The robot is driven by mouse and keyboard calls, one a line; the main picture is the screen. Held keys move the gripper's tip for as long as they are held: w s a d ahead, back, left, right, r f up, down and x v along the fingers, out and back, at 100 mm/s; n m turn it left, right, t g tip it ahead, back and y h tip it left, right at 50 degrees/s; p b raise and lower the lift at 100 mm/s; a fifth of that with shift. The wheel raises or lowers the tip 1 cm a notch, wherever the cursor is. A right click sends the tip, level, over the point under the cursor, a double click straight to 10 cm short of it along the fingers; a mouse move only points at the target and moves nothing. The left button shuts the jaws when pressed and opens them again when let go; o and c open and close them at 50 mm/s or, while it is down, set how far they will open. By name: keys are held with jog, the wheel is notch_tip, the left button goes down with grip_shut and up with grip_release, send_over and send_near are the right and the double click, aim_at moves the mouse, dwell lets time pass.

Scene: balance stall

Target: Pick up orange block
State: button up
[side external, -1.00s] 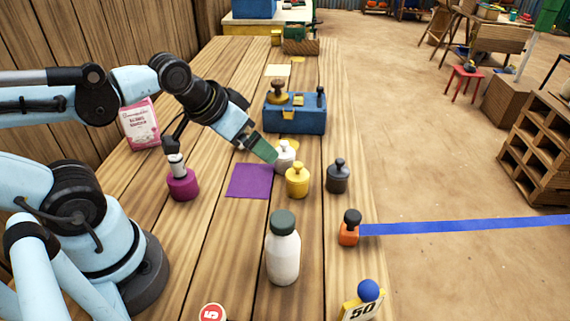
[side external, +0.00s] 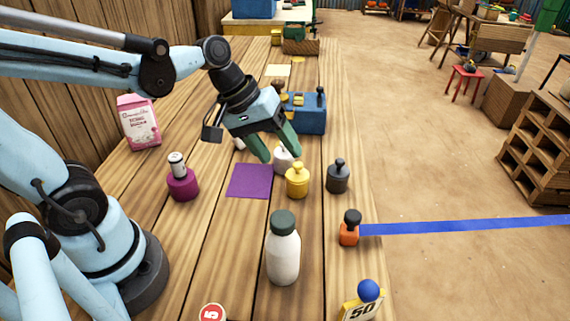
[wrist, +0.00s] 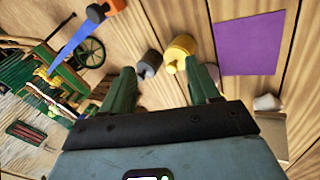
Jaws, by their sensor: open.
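The orange block (side external: 349,234) is a small orange weight with a dark knob, standing at the right edge of the wooden table. In the wrist view the orange block (wrist: 105,10) is at the top, cut by the frame edge. My gripper (side external: 279,157) is open and empty, above the table near the white weight (side external: 283,160) and the yellow weight (side external: 297,180). It is farther back and to the left of the orange block. My gripper's green fingers (wrist: 162,82) are spread in the wrist view, with the yellow and dark grey weights beyond them.
A dark grey weight (side external: 338,177) stands between my gripper and the orange block. A white bottle (side external: 283,255) with a green cap stands at front. A purple square (side external: 249,181), a magenta weight (side external: 183,184) and a blue box (side external: 312,116) are also on the table.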

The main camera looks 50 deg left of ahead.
aim_at(352, 212)
jog(key=w+d+f+n+g+h, duration=0.1)
jog(key=d+f+n+g+h, duration=0.1)
jog(key=d+n+h, duration=0.1)
jog(key=w+d+f+n+g+h, duration=0.1)
jog(key=w+d+f+n+h, duration=0.1)
jog(key=d+n+h, duration=0.1)
jog(key=w+d+f+n+g+h, duration=0.2)
jog(key=d+n+h, duration=0.2)
jog(key=d, duration=0.1)
jog(key=shift+w+n+g, duration=0.2)
jog(key=shift+n+g, duration=0.1)
jog(key=shift+f+x, duration=0.2)
jog(key=shift+x, duration=1.15)
jog(key=shift+f+x, duration=0.15)
jog(key=shift+x, duration=1.2)
jog(key=shift+a, duration=0.15)
jog(key=shift+c, duration=0.2)
jog(key=c, duration=1)
